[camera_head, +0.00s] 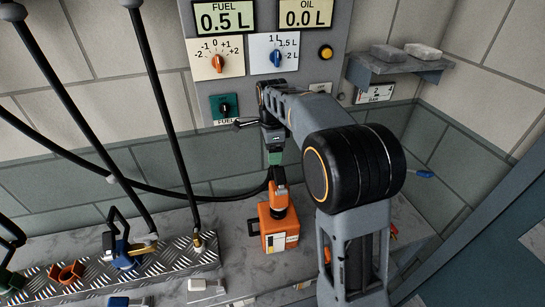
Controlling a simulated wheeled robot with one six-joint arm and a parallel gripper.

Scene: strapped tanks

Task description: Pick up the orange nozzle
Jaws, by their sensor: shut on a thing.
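The orange nozzle (280,196) is upright on top of an orange tank (280,228) on the grey ledge. A black hose (210,195) runs to it from the left. My gripper (275,160) points down from above, with its green-tipped fingers shut on the upper end of the nozzle. The exact contact is small and partly hidden. I cannot tell whether the nozzle's lower end is in the tank's opening or just above it.
A blue nozzle (124,252) and an orange clip (67,273) are on a metal tread-plate rail (175,262) at left. Black hoses hang there. A panel (262,60) with dials stands behind my arm. A small shelf (396,67) holds two blocks at upper right.

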